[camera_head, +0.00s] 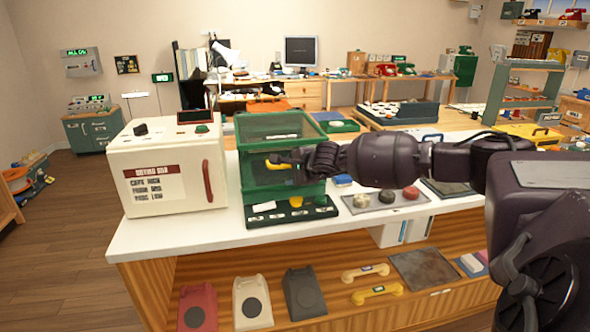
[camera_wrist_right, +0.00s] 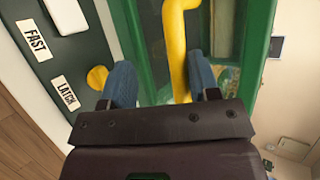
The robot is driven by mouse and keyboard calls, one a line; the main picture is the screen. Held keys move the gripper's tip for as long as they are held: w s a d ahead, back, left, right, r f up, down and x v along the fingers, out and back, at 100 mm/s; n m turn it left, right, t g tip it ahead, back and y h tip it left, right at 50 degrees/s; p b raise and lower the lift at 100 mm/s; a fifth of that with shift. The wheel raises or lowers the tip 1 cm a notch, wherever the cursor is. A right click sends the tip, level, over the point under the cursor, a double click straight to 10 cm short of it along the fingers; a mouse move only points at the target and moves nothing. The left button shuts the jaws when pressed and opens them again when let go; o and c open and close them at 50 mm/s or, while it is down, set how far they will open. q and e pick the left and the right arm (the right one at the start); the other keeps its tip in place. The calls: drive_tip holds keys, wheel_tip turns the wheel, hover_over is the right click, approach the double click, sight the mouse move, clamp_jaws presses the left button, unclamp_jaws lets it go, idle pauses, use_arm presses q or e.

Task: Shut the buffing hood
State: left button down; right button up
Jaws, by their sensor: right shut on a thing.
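The buffing hood (camera_head: 282,124) is a green-framed box with see-through panels on the white counter. A yellow handle (camera_head: 274,166) is on its front, and it also shows as a bent yellow bar in the right wrist view (camera_wrist_right: 178,45). My right gripper (camera_head: 287,158) is at the hood's front, its blue-padded fingers (camera_wrist_right: 163,80) shut around the handle. My fingers and wrist hide part of the front, and I cannot tell how far the panel stands open. My left gripper is out of view.
A grey tray (camera_head: 360,204) with round pads lies to the right, under my right arm. Phone parts, including a red housing (camera_head: 198,307), lie on the shelf below.

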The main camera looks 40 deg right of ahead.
drive_tip(key=shift+s+a+f+p, duration=0.15)
drive_tip(key=shift+s+p, duration=0.15)
drive_tip(key=shift+s, duration=0.25)
use_arm(q)
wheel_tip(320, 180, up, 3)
drive_tip(key=p, duration=0.3)
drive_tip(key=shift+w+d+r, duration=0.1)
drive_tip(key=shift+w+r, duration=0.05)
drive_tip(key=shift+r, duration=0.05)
use_arm(e)
drive_tip(key=v, duration=1)
drive_tip(key=shift+w+r, duration=0.25)
drive_tip(key=shift+r, duration=0.15)
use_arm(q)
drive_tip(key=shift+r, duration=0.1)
